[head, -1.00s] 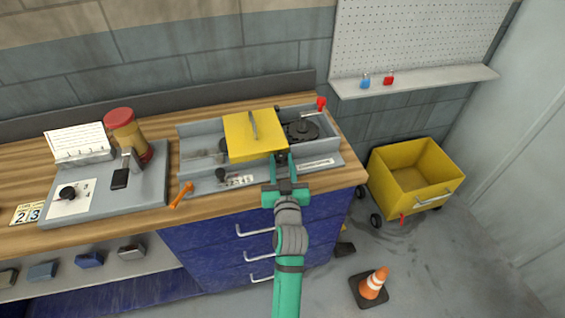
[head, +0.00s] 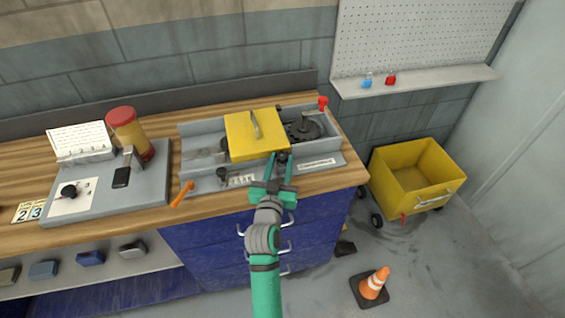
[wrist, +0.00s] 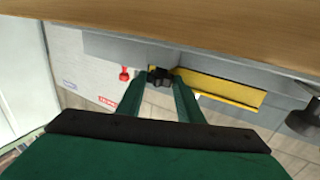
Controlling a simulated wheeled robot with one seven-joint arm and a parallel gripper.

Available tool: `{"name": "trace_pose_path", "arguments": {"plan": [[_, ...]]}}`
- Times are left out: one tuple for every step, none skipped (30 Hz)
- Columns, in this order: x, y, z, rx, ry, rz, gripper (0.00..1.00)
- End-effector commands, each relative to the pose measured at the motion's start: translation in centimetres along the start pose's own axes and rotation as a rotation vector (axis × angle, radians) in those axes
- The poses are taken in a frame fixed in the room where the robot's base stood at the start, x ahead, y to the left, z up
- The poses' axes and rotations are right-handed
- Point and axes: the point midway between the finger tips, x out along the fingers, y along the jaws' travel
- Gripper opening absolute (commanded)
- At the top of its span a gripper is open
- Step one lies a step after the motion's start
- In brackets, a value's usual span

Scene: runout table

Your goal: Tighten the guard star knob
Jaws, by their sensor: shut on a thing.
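The guard is a yellow cover (head: 256,136) with a grey handle, lying over the grey machine bed on the bench. The dark star knob (head: 283,157) is at the guard's front right corner. In the wrist view the black lobed knob (wrist: 159,78) shows between my fingertips, beside the guard's yellow edge (wrist: 225,88). My gripper (head: 279,160) reaches in from the front and is shut on the knob. It also shows in the wrist view (wrist: 157,82). The fingers partly hide the knob in the head view.
A red-tipped lever (head: 322,103) and a dark round part (head: 304,130) are right of the guard. A smaller black knob (head: 222,173) and an orange-handled tool (head: 182,194) are to the left. A yellow cart (head: 415,180) and a traffic cone (head: 373,284) stand on the floor at right.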

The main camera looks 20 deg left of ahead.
Motion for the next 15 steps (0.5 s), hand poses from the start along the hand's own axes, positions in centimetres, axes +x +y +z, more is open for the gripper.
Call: {"name": "trace_pose_path", "arguments": {"plan": [[-0.05,0.25,0.47,-0.001,-0.01,0.007,0.11],[-0.05,0.25,0.45,-0.002,-0.009,0.008,0.11],[-0.06,0.25,0.42,-0.002,-0.009,0.009,0.11],[-0.06,0.25,0.41,-0.002,-0.008,0.009,0.11],[-0.06,0.26,0.4,-0.002,-0.008,0.009,0.11],[-0.06,0.25,0.37,-0.002,-0.008,0.008,0.11],[-0.06,0.25,0.36,-0.001,-0.008,0.008,0.11],[-0.06,0.25,0.35,-0.001,-0.007,0.008,0.11],[-0.06,0.24,0.33,-0.001,-0.007,0.008,0.11],[-0.06,0.24,0.32,-0.001,-0.007,0.008,0.36],[-0.06,0.24,0.3,-0.001,-0.006,0.008,0.43],[-0.06,0.22,0.25,-0.001,-0.005,0.007,0.52],[-0.05,0.2,0.21,-0.001,-0.005,0.007,0.52],[-0.05,0.18,0.18,-0.001,-0.004,0.006,0.52],[-0.05,0.16,0.13,-0.001,-0.003,0.006,0.52]]}}
